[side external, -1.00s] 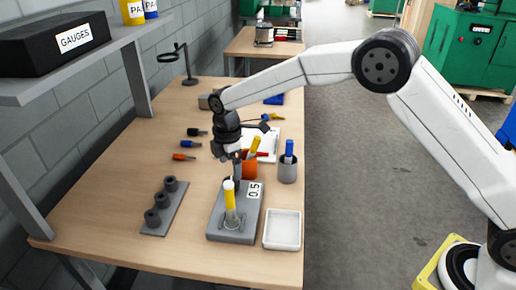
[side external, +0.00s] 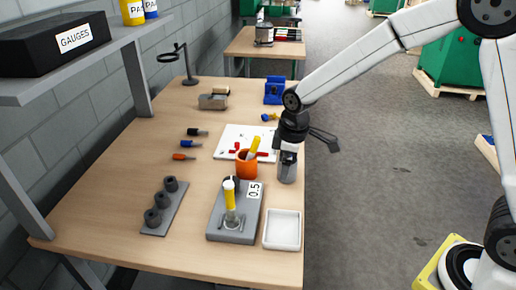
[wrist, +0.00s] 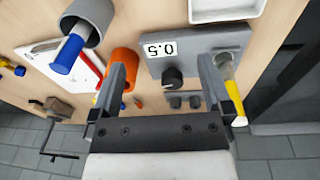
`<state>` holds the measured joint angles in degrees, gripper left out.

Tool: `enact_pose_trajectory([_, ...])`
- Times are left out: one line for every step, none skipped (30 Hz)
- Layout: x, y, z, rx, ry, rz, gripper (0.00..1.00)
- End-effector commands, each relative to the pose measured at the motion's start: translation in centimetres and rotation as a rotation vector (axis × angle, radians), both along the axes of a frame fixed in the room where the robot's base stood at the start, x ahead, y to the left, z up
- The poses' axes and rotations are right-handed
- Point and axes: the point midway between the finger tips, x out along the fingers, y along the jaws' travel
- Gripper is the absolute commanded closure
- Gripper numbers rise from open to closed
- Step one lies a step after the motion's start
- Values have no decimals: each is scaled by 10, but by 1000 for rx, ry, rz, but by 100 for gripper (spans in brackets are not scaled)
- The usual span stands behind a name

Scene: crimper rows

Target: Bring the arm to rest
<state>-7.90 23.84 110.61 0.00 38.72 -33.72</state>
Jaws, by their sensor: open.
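A yellow-handled tool (side external: 229,197) stands upright in the grey block (side external: 222,228) labelled 0.5. An orange cup (side external: 247,168) holds another yellow-handled item (side external: 254,146). The grey cup holds a blue-handled item (wrist: 67,53), seen in the wrist view and hidden behind my gripper in the side view.
A white tray (side external: 282,230) lies right of the block. A dark rack (side external: 165,208) stands at left. Three small handled pieces (side external: 190,144) lie behind it. A white board (side external: 240,139) with red pieces lies further back. The floor right of the bench is clear near my gripper.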

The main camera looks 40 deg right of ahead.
Motion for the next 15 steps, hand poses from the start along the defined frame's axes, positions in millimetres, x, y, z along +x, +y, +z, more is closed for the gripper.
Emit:
enact_pose_trajectory([-12, -7, 2, 7, -8, -55, 0])
enact_pose_trajectory([-18, -11, 2, 11, -13, -89, 0])
enact_pose_trajectory([-27, -15, 2, 17, -20, -134, 0])
enact_pose_trajectory([-34, -19, 3, 21, -24, -167, 0])
enact_pose_trajectory([-41, -22, 2, 25, -29, -201, 0])
enact_pose_trajectory([-50, -26, 2, 32, -35, -247, 0])
enact_pose_trajectory([-57, -30, 2, 36, -41, -280, 0])
enact_pose_trajectory([-64, -32, 2, 41, -45, -314, 0])
enact_pose_trajectory([-74, -36, 1, 48, -52, -359, 0])
enact_pose_trajectory([-81, -39, 1, 53, -57, -392, 0])
enact_pose_trajectory([-89, -42, 0, 59, -62, -426, 0])
enact_pose_trajectory([-98, -45, -1, 66, -67, -470, 0])
enact_pose_trajectory([-105, -47, -1, 71, -73, -499, 0])
enact_pose_trajectory([-112, -49, -2, 76, -76, -529, 0])
enact_pose_trajectory([-120, -52, -3, 82, -82, -567, 0])
